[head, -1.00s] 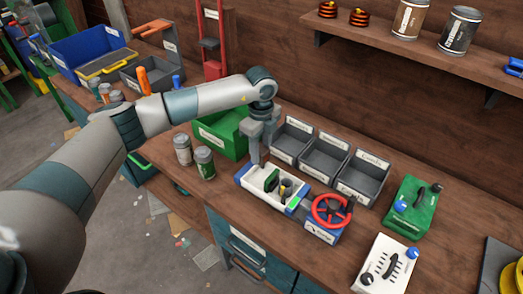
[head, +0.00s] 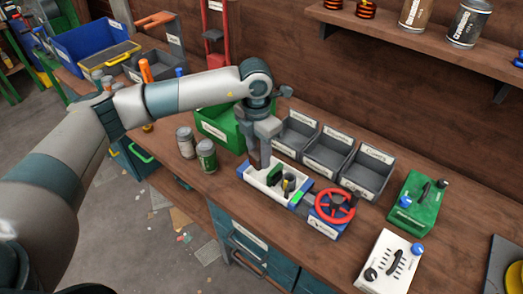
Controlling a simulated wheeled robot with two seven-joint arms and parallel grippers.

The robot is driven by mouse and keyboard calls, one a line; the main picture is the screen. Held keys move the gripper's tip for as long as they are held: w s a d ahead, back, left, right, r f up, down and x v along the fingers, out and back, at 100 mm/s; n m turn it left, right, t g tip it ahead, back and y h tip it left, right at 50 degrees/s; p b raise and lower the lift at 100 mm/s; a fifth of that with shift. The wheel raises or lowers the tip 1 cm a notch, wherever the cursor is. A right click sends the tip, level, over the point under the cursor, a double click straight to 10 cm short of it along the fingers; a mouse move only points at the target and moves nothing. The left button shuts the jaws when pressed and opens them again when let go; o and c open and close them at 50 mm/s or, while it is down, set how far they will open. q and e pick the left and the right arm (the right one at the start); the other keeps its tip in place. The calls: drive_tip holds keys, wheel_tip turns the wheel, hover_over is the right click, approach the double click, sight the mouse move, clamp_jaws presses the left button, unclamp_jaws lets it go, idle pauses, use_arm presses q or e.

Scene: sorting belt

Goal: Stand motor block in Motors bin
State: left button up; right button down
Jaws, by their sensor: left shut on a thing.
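My left gripper (head: 262,150) points down at the back left end of the white sorting belt (head: 262,198). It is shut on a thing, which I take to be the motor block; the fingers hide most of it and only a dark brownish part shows. A dark green piece (head: 274,177) and a dark cylinder with yellow (head: 288,187) are on the belt. Three grey bins stand in a row behind: left bin (head: 297,119), middle bin (head: 328,137), right bin (head: 370,157). Their labels are too small to read, so I cannot tell which is Motors. My right gripper is not in view.
A red handwheel (head: 334,205) stands at the belt's right end. Two cans (head: 206,156) and a green crate (head: 213,127) are to the left. A green box (head: 418,203) and a white control box (head: 388,262) stand on the right. A shelf (head: 420,50) overhangs the back.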

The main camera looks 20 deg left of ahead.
use_arm(q)
drive_tip(key=s+a+r+m+b, duration=0.1)
drive_tip(key=s+m, duration=0.5)
drive_tip(key=m, duration=0.9)
drive_tip(key=s+a+r+m+b, duration=0.1)
drive_tip(key=s+m, duration=0.6)
drive_tip(key=m, duration=0.7)
drive_tip(key=shift+s+r+m, duration=0.25)
drive_tip(key=shift+r+m, duration=0.15)
drive_tip(key=shift+r, duration=0.1)
drive_tip(key=shift+w+a, duration=0.1)
